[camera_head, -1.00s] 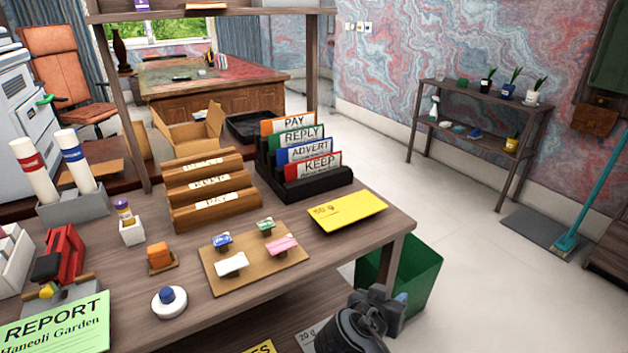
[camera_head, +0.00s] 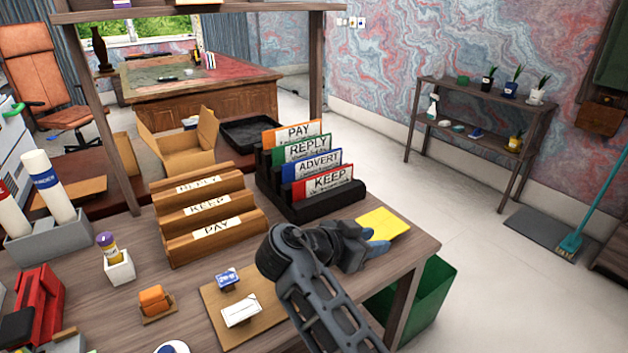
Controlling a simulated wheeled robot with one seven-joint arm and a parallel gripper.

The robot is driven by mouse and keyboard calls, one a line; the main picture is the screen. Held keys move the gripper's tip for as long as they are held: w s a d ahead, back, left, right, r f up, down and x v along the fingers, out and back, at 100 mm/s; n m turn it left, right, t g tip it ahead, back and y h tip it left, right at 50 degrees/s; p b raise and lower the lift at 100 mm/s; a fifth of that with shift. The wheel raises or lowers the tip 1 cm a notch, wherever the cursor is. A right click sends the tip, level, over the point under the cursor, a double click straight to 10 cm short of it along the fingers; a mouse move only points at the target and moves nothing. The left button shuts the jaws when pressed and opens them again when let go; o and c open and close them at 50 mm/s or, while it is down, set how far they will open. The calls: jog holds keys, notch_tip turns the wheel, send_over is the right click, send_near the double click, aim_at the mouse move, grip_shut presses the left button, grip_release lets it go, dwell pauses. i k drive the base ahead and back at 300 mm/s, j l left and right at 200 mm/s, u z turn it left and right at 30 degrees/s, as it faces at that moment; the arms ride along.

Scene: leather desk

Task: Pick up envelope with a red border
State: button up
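I cannot make out a separate envelope with a red border. The closest match is the white KEEP card with a red edge (camera_head: 326,184), upright in the front slot of the black sorter (camera_head: 325,207). A flat yellow envelope-like piece (camera_head: 385,221) lies at the desk's right end, partly hidden by my gripper. My gripper (camera_head: 377,241), with blue fingertips, is over the desk's right end, in front of the sorter and at the near edge of the yellow piece. I cannot tell whether it touches that piece or whether its fingers are open.
PAY, REPLY and ADVERT cards stand behind KEEP. A wooden sorter (camera_head: 208,222) is left of the black one. A board with small stamps (camera_head: 215,310) lies in front, partly behind my arm. A green bin (camera_head: 428,300) stands below the desk's right end.

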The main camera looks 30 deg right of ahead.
aim_at(309, 187)
jog(key=i, duration=1)
